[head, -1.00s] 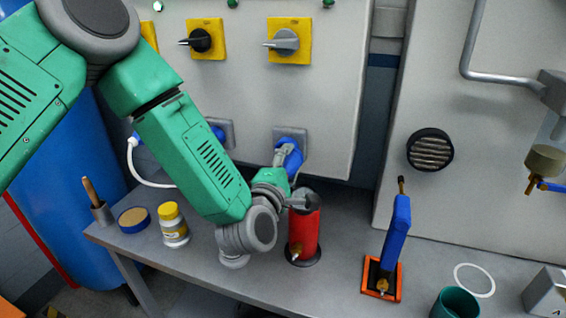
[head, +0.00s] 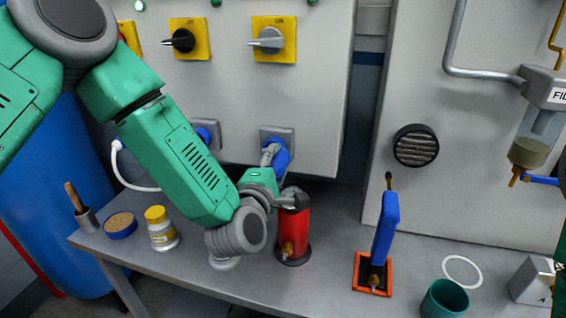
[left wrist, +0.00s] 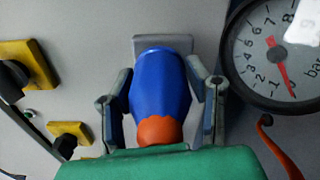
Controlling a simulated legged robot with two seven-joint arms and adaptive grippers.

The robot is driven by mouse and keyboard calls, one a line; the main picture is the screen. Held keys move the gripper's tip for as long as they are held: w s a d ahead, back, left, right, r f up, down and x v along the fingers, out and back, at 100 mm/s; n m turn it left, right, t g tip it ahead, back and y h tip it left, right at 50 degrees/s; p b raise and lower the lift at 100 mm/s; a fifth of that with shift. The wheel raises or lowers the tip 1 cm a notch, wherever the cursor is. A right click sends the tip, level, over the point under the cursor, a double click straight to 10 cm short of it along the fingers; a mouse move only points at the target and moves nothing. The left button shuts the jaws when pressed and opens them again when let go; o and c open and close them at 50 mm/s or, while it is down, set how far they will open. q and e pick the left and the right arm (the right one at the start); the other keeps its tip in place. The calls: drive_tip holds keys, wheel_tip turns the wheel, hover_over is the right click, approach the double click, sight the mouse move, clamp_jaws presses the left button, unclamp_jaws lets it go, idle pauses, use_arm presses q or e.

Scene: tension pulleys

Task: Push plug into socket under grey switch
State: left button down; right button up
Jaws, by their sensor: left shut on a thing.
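The grey switch (head: 268,40) sits on a yellow plate on the wall panel. Below it is a grey square socket (head: 288,133), largely covered by the blue plug (head: 282,160). My left gripper (head: 270,157) is shut on the plug at the socket. In the left wrist view, the two fingers hold the plug (left wrist: 160,90) from both sides. Its orange-red end faces me, and the grey socket plate (left wrist: 160,42) shows behind it. The plug's front end is hidden, so I cannot tell how deep it sits. My right gripper is not in view.
A red cylinder (head: 294,232) stands close under my left wrist. A second blue plug with a white cable (head: 124,170) is left. A gauge (left wrist: 280,60) shows in the wrist view.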

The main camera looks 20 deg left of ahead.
use_arm(q)
drive_tip(key=shift+w+a+f, duration=0.1)
drive_tip(key=shift+w+a, duration=0.05)
drive_tip(key=shift+a, duration=1.05)
drive_tip(key=shift+w+a+b, duration=0.65)
drive_tip(key=shift+w+a, duration=0.05)
drive_tip(key=shift+w, duration=0.05)
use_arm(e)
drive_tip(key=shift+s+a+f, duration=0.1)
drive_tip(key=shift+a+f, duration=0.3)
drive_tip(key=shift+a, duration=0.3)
